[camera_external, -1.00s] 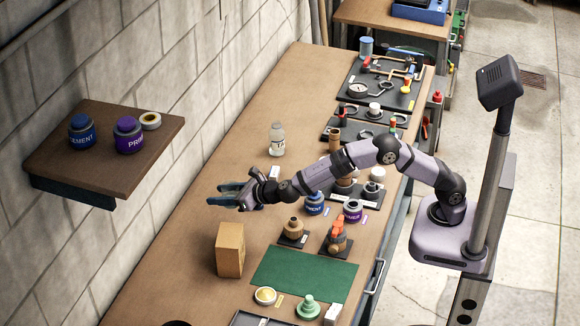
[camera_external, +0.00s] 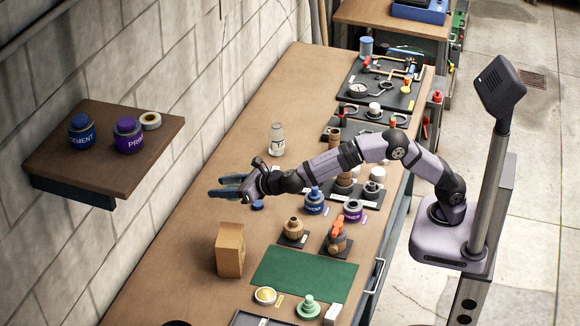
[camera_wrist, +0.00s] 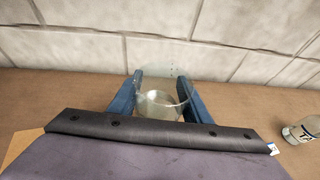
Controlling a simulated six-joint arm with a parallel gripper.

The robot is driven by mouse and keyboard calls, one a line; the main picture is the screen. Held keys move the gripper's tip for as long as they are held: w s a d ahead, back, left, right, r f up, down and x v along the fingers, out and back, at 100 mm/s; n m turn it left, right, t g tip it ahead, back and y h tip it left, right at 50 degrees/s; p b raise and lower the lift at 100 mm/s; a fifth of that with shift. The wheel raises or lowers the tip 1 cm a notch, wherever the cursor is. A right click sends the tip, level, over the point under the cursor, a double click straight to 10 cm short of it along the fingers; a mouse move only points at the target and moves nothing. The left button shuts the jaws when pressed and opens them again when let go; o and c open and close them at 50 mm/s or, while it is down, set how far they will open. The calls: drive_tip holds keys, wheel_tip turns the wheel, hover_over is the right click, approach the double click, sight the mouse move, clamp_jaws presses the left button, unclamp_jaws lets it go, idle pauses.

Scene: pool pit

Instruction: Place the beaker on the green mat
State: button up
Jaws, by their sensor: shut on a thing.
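The beaker (camera_wrist: 162,100) is clear glass and shows between the two blue fingers of my gripper (camera_wrist: 161,88) in the wrist view. The gripper is shut on it, and the beaker looks upright. In the external view my gripper (camera_external: 226,188) is over the left part of the bench, pointing at the wall; the beaker is hard to make out there. The green mat (camera_external: 300,270) lies flat on the bench, nearer the camera and to the right of the gripper. Its visible surface is bare.
A cardboard box (camera_external: 230,250) stands left of the mat. Fittings on dark pads (camera_external: 292,230) and cement and primer jars (camera_external: 314,202) stand behind it. A yellow-topped tin (camera_external: 265,296) and green fitting (camera_external: 307,307) sit in front. A clear bottle (camera_external: 277,140) stands behind my gripper.

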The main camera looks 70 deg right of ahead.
drive_tip(key=s+a+n+y, duration=0.1)
drive_tip(key=s+a+y, duration=0.1)
drive_tip(key=s+a, duration=1.1)
drive_tip(key=n+y, duration=0.2)
drive_tip(key=n, duration=0.1)
hover_over(315, 289)
drive_tip(key=shift+f+b, duration=0.35)
drive_tip(key=shift+f, duration=7.15)
drive_tip(key=shift+f, duration=0.2)
drive_tip(key=o, duration=1.1)
drive_tip(key=shift+r, duration=0.15)
drive_tip(key=shift+s+r, duration=0.1)
drive_tip(key=shift+r, duration=0.05)
drive_tip(key=v, duration=1.2)
drive_tip(key=shift+d+b, duration=0.1)
drive_tip(key=shift+b, duration=0.25)
